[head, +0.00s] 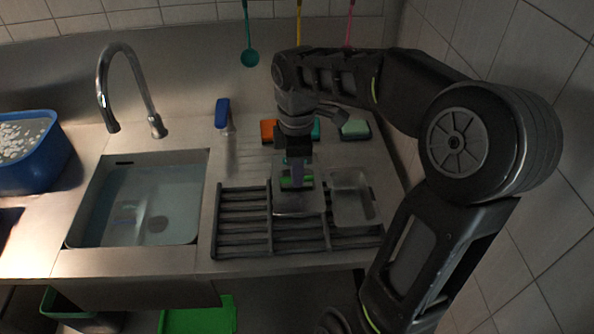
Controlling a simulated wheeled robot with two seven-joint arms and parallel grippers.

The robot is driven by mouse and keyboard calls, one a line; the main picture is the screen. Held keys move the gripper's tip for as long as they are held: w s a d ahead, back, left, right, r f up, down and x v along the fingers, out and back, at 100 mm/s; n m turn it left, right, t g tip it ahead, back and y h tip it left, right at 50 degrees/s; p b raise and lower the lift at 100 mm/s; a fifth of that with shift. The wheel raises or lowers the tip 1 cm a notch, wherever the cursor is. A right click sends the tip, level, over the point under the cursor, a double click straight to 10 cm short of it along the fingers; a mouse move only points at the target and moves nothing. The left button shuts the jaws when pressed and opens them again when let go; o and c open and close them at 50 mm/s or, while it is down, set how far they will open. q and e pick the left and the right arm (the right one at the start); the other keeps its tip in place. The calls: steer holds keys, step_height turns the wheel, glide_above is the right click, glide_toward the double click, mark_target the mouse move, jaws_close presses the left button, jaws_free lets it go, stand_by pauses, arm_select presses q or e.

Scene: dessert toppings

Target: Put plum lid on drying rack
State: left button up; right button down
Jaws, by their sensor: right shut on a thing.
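My right gripper (297,180) points down over the dark slatted drying rack (243,222), right of the sink. The gripper hides part of the lid's top. My left gripper is not in view.
A shallow metal pan (353,200) sits on the rack's right part, close beside the lid. The rack's left part is clear. The sink (140,205) holds water under a tall tap (130,80). A blue tub (35,160) stands far left. Sponges (355,129) lie behind the rack.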

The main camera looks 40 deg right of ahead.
step_height(320, 180, down, 8)
steer(key=b, duration=0.6)
steer(key=shift+f+b, duration=0.85)
steer(key=shift+f, duration=0.3)
steer(key=c, duration=1.4)
jaws_free()
steer(key=shift+r, duration=0.1)
step_height(320, 180, up, 8)
steer(key=shift+f, duration=0.15)
